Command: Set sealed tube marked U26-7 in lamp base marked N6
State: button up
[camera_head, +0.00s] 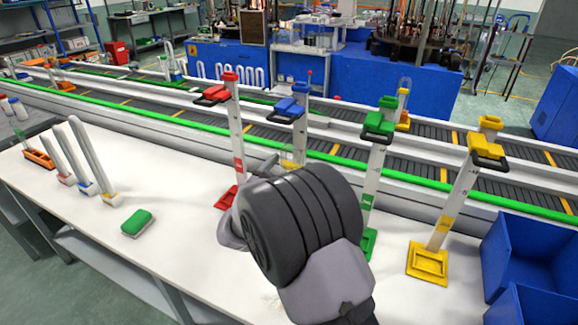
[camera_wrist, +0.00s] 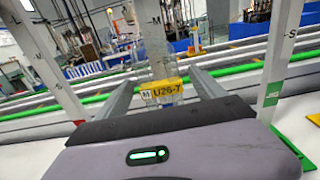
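The tube marked U26-7 is clear glass with a yellow label (camera_wrist: 161,91) and stands upright between my fingertips. In the head view my wrist (camera_head: 300,220) hides most of the fingers, and a bit of the clear tube with yellow (camera_head: 290,158) shows beside the fingertips, above the table. A tall scaled post marked M (camera_wrist: 154,22) stands close behind it; the blue clamp (camera_head: 288,108) tops that post. Its foot is hidden behind my wrist. The mark N6 is not legible in either view.
Similar posts with red (camera_head: 213,95), green (camera_head: 380,124) and yellow (camera_head: 487,148) clamps stand on the white table (camera_head: 180,225). Slanted white tubes in coloured bases (camera_head: 88,187), a green sponge (camera_head: 137,222) and blue bins (camera_head: 530,255) flank them. A conveyor (camera_head: 330,150) runs behind.

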jog(key=shift+s, duration=0.1)
jog(key=p+v, duration=0.4)
jog(key=v, duration=1.3)
jog(key=shift+p, duration=0.35)
jog(key=shift+s, duration=0.1)
